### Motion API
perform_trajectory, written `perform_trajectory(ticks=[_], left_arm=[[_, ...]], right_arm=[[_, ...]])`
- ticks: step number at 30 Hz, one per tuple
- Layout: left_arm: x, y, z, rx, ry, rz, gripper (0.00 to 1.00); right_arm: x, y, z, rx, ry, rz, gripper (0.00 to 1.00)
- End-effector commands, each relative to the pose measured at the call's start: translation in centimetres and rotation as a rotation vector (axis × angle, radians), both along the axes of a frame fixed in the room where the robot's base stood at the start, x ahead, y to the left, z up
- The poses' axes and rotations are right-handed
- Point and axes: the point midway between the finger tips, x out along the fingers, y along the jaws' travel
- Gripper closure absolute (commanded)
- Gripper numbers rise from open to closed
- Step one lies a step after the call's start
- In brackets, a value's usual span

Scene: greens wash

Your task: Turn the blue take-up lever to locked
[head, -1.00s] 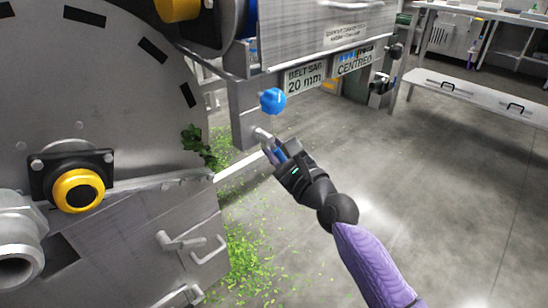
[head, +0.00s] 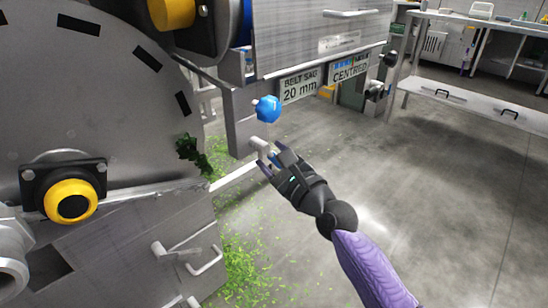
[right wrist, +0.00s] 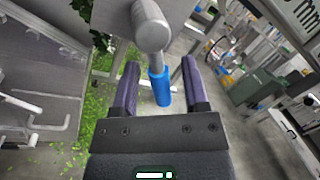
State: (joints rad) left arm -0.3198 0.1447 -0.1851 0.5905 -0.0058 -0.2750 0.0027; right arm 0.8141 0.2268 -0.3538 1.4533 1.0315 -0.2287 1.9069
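The take-up lever shows in the right wrist view as a metal arm (right wrist: 150,25) with a blue grip (right wrist: 160,87) on its end. In the head view its metal part (head: 260,144) sticks out below a blue lobed knob (head: 267,109). My right gripper (head: 270,157) is at the lever in the head view. In the right wrist view the right gripper (right wrist: 158,80) is open, one finger on each side of the blue grip, with gaps visible on both sides. In the head view the fingers mostly hide the blue grip. My left gripper is not in view.
Signs reading "BELT SAG 20 mm" (head: 299,86) and "CENTRED" (head: 350,70) hang above right. A large drum housing (head: 90,100) with a yellow-ringed fitting (head: 73,201) fills the left. Green scraps (head: 245,265) litter the floor. The floor (head: 440,200) at right is clear.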

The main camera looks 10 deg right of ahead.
Motion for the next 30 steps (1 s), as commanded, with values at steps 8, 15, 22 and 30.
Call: perform_trajectory(ticks=[8,15,22,30], left_arm=[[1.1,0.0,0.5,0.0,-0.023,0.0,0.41],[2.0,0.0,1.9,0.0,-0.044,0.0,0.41],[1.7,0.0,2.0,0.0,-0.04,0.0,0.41],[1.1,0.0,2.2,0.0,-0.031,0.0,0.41]], right_arm=[[-1.4,-0.7,0.2,0.0,0.0,-0.001,0.42],[-6.5,-3.3,-0.5,-0.004,0.0,0.001,0.42],[-8.8,-4.5,-1.1,-0.001,0.0,-0.001,0.42],[-8.8,-4.5,-1.1,-0.016,-0.008,-0.006,0.55]])
